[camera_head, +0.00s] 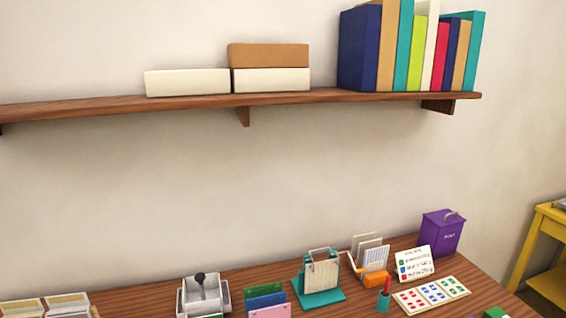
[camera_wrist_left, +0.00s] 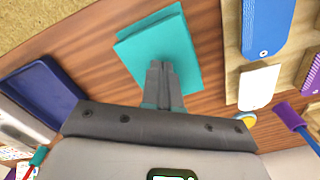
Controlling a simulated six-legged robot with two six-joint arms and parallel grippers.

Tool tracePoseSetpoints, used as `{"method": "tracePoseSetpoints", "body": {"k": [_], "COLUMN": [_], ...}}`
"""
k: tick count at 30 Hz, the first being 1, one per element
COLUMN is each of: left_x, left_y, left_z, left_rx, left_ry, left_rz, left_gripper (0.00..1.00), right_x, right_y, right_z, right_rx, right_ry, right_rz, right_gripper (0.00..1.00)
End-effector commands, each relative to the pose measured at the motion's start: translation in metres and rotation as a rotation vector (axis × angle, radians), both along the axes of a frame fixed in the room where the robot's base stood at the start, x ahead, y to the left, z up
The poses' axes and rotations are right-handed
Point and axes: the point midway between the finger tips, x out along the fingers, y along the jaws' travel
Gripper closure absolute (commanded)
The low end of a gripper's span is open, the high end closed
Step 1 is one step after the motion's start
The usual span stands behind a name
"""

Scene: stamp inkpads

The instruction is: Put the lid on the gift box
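In the left wrist view, a flat teal square-cornered piece (camera_wrist_left: 181,48) shows beyond my left gripper, with a second teal edge along its far side. I cannot tell whether it is the gift box, its lid or both. My left gripper (camera_wrist_left: 160,66) has its two dark fingers close together, their tips over the teal piece. I see nothing clearly held between them, and cannot tell whether they touch the teal piece. In the head view, no gift box or lid can be made out for sure, and neither gripper shows. My right gripper is in no view.
In the left wrist view, a dark blue tray (camera_wrist_left: 42,88) lies left and a blue tag (camera_wrist_left: 266,28) right. In the head view, the desk's back holds a purple box (camera_head: 441,233), a teal stand (camera_head: 319,298) and cards (camera_head: 432,293). A wooden shelf (camera_head: 300,96) hangs above.

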Motion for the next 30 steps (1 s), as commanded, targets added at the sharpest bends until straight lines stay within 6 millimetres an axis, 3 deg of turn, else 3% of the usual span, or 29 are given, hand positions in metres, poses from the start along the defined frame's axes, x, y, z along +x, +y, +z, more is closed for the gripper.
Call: {"method": "tracePoseSetpoints", "body": {"k": [30], "left_x": [0.000], "left_y": [0.000], "left_z": [-0.013], "left_rx": [0.000], "left_ry": [0.001], "left_rz": [0.000], "left_gripper": [1.00], "right_x": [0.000], "right_y": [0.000], "right_z": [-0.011], "right_rx": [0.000], "right_ry": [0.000], "right_rz": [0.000], "right_gripper": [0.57]}}
